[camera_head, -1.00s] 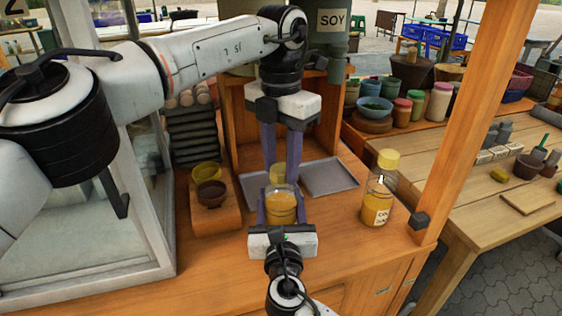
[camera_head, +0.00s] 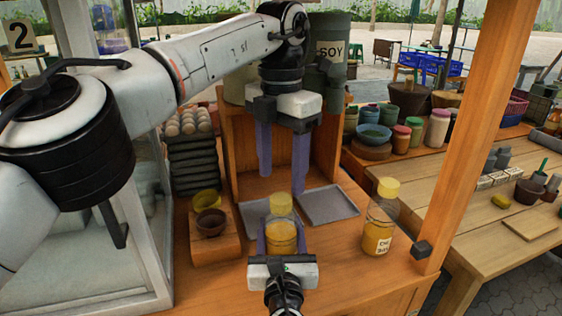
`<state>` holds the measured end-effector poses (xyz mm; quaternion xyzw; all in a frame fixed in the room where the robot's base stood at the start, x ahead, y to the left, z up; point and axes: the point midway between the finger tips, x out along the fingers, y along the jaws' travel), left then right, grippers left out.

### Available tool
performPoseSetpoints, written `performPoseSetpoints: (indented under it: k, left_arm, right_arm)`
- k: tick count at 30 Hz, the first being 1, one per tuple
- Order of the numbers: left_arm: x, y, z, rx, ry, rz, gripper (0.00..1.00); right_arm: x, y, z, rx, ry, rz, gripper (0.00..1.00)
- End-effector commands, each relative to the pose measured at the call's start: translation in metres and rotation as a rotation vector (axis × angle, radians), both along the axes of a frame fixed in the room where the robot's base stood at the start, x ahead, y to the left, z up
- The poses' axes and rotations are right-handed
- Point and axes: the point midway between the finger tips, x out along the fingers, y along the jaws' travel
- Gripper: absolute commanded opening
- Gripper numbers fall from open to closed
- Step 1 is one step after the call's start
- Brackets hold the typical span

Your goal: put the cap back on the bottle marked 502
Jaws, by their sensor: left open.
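A glass bottle (camera_head: 281,238) with orange-yellow contents stands over the orange counter in the middle of the head view. A yellow cap (camera_head: 281,205) sits on its mouth and looks level; whether it is tight cannot be told. No 502 mark shows on the side facing me. My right gripper (camera_head: 281,243) comes from below with one finger on each side of this bottle, closed on it. My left gripper (camera_head: 282,183) is open and points down above and behind the cap, fingers apart and empty. A similar yellow-capped bottle (camera_head: 378,236) stands to the right; its label is too small to read surely.
Two grey trays (camera_head: 328,206) lie behind the held bottle. A wooden block (camera_head: 214,244) with two small bowls is at left, near a glass case. A wooden post (camera_head: 470,140) rises at right. An orange shelf box stands behind my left gripper.

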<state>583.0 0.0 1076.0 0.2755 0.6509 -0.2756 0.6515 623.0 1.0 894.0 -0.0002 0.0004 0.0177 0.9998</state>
Motion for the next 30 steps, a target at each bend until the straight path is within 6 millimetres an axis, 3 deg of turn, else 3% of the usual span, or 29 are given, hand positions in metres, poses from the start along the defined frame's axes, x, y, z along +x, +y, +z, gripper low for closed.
performPoseSetpoints:
  k: [7, 19, 20, 24, 30]
  left_arm:
    - [0.000, -0.001, 0.019, 0.001, -0.001, -0.001, 0.56]
    - [-0.001, 0.000, 0.024, 0.000, 0.001, -0.001, 0.56]
    - [0.000, 0.000, 0.024, 0.000, 0.001, -0.001, 0.56]
    - [0.000, 0.000, 0.023, 0.001, 0.001, -0.001, 0.56]
    - [0.000, 0.000, 0.023, 0.001, 0.001, -0.001, 0.56]
  right_arm:
    - [0.000, 0.000, 0.000, -0.001, 0.000, 0.000, 0.00]
    - [0.000, 0.000, 0.000, -0.001, 0.000, 0.000, 0.00]
    - [0.000, 0.000, 0.000, -0.001, 0.000, 0.000, 0.55]
    - [0.000, 0.000, 0.000, 0.000, 0.000, 0.000, 0.75]
    - [0.000, 0.000, 0.000, 0.000, 0.000, 0.000, 0.75]
